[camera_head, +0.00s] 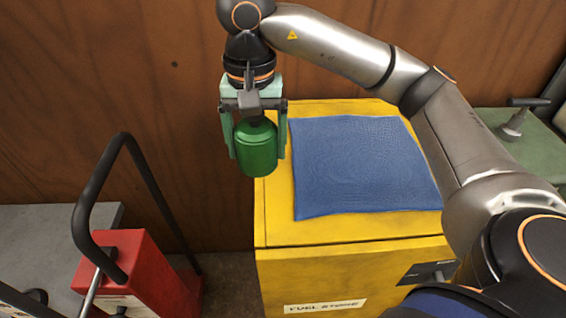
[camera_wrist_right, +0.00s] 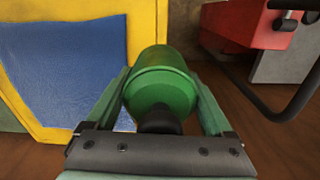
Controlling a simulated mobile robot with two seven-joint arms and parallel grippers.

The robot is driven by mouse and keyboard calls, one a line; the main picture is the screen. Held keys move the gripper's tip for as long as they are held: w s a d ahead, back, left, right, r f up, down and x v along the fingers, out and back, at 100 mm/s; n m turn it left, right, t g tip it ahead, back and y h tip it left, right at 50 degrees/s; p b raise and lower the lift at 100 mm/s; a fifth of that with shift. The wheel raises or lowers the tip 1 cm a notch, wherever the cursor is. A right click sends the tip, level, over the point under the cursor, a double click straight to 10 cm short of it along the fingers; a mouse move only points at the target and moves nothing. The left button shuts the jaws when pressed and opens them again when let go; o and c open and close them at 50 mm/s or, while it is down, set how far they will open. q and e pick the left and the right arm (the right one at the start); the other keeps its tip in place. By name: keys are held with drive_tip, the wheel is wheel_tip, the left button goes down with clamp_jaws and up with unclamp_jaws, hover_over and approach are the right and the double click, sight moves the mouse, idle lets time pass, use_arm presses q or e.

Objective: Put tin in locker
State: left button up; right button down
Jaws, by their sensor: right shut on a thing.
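The tin (camera_head: 257,148) is a green can with rounded shoulders. My right gripper (camera_head: 258,150) is shut on it, with one finger on each side. In the head view the tin hangs upright over the left edge of the yellow locker (camera_head: 276,235); I cannot tell its exact height. The locker is labelled "FUEL STORE" on its front, and a black handle (camera_head: 425,273) shows at the right of the front. In the right wrist view the tin (camera_wrist_right: 160,85) sits between the finger pads. My left gripper is not in view.
A blue cloth or mat (camera_head: 360,165) covers much of the locker's top. A red machine (camera_head: 140,270) with a black bar handle stands to the left. A green surface with a clamp-like fitting (camera_head: 514,122) is at the right. A brown wooden wall (camera_head: 120,80) stands behind.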

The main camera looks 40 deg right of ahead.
drive_tip(key=b, duration=0.1)
hover_over(279, 187)
wheel_tip(279, 187, down, 5)
drive_tip(key=shift+w+a+r, duration=0.1)
drive_tip(key=shift+f, duration=1.7)
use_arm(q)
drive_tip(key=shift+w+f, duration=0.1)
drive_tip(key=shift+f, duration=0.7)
use_arm(e)
drive_tip(key=shift+f, duration=0.1)
drive_tip(key=shift+f+b, duration=0.4)
drive_tip(key=shift+b, duration=0.3)
drive_tip(key=shift+s+f, duration=0.2)
drive_tip(key=shift+f, duration=0.1)
drive_tip(key=shift+c, duration=0.4)
unclamp_jaws()
drive_tip(key=shift+o, duration=0.4)
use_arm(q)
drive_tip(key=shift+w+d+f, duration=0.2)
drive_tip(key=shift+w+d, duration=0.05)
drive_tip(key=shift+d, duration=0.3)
